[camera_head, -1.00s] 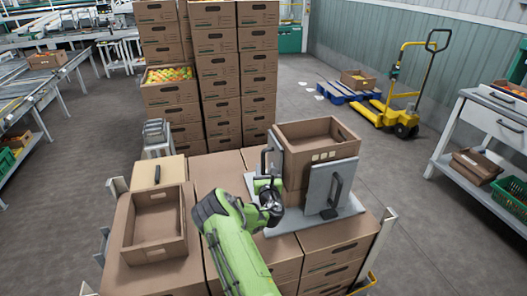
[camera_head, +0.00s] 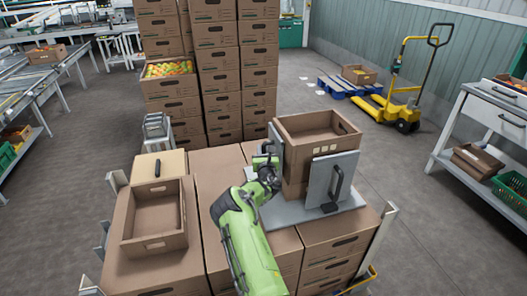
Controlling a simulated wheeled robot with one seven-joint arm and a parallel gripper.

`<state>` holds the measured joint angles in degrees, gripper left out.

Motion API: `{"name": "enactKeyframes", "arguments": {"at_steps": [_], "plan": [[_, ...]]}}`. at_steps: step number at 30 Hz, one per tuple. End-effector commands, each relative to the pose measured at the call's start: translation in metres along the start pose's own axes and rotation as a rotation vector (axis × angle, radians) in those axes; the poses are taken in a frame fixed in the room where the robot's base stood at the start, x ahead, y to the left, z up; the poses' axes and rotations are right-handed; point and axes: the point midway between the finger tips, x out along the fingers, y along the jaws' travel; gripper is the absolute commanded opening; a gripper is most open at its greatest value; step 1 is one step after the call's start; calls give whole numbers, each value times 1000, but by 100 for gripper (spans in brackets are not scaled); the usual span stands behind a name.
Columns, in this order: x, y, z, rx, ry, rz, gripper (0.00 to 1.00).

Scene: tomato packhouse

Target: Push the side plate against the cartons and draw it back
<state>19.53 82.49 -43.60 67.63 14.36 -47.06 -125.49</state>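Open-topped brown cartons (camera_head: 308,150) stand stacked on a grey base plate (camera_head: 288,212). An upright grey plate (camera_head: 277,142) stands along their left side, seen nearly edge-on. Another grey plate (camera_head: 318,178) with a dark handle (camera_head: 336,184) stands at their near side. My gripper (camera_head: 266,160) is at the outer face of the left plate, where that plate's handle was visible before. The gripper hides the handle, and I cannot tell whether the fingers are closed around it. Any gap between left plate and cartons is too small to judge.
An empty open carton (camera_head: 155,247) sits on the cartons to the left. Tall carton stacks (camera_head: 220,85) and a carton of tomatoes (camera_head: 170,92) stand behind. A yellow pallet truck (camera_head: 402,115) is at the back right.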

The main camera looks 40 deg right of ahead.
Motion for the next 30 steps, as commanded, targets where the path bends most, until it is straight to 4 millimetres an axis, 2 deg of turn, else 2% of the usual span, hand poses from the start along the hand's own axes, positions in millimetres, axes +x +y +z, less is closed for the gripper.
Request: {"name": "enactKeyframes", "arguments": {"at_steps": [2,11,21,25,30], "plan": [[0,0,0,0,-1,0,0],[0,4,0,0,-1,2,0],[-14,74,0,1,-1,7,0],[-16,86,0,1,-3,4,0],[-17,89,1,3,-3,6,0]]}}
